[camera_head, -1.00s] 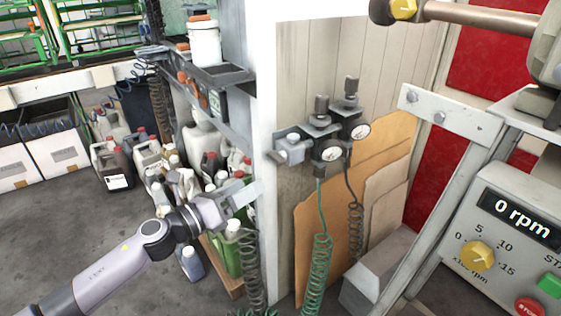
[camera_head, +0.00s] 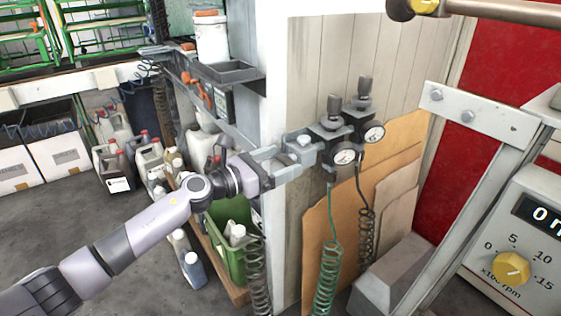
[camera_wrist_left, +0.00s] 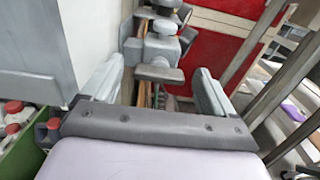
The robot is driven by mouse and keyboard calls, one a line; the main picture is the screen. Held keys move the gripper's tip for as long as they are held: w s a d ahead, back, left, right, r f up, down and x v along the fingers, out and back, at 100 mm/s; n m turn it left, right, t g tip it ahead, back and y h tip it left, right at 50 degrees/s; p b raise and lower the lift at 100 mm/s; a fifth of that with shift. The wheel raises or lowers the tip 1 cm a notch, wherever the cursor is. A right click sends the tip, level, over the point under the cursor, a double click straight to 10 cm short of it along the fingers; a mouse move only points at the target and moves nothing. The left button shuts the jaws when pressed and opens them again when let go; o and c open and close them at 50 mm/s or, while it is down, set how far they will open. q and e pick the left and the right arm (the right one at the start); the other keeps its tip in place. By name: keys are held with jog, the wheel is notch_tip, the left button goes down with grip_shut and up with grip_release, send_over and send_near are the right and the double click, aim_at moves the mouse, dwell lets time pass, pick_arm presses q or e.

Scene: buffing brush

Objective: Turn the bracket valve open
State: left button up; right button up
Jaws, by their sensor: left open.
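The bracket valve is the grey fitting (camera_head: 303,139) at the left end of a wall-mounted regulator assembly, beside a white column edge. Its handle (camera_wrist_left: 158,73) shows in the left wrist view as a dark grey bar crossing the space between my fingers. My left gripper (camera_head: 286,165) is open at the valve, its fingers partly hiding the handle in the head view. In the left wrist view the open fingers of my left gripper (camera_wrist_left: 158,84) stand either side of the handle, apart from it. My right gripper is not in view.
Two regulators with round gauges (camera_head: 345,156) sit right of the valve. A green coiled hose (camera_head: 328,270) and a dark one hang below. The white column (camera_head: 276,60) stands close left. A grey metal frame (camera_head: 480,112) and rpm control box (camera_head: 530,250) are at right.

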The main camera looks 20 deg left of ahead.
pick_arm(q)
jog(key=shift+w+d, duration=0.2)
jog(key=shift+w, duration=0.05)
jog(key=c, duration=1.1)
jog(key=shift+o, duration=0.2)
